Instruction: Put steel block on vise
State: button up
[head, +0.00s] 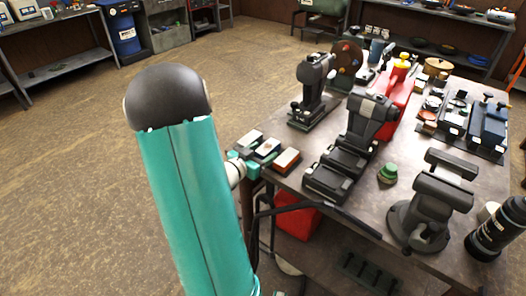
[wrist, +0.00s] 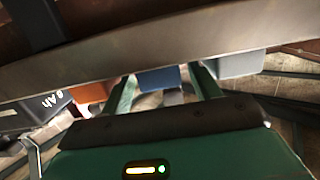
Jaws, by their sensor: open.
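The dark grey vise (head: 432,205) stands at the bench's near right corner in the head view. Three small blocks lie at the left bench corner: one orange-sided (head: 287,160), one grey-blue in the middle (head: 267,147), and one greyish at the left (head: 250,138). I cannot tell surely which is the steel block. My gripper (wrist: 163,88) is open in the wrist view. A blue block (wrist: 158,79) shows beyond and between its fingers, an orange one (wrist: 90,92) to the left and a grey one (wrist: 240,63) to the right. No block is visibly held.
The bench (head: 465,225) is crowded. A black cylinder (head: 497,228) stands right of the vise. Open floor lies left.

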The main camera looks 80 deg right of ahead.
jog(key=v, duration=1.3)
jog(key=shift+w+d, duration=0.1)
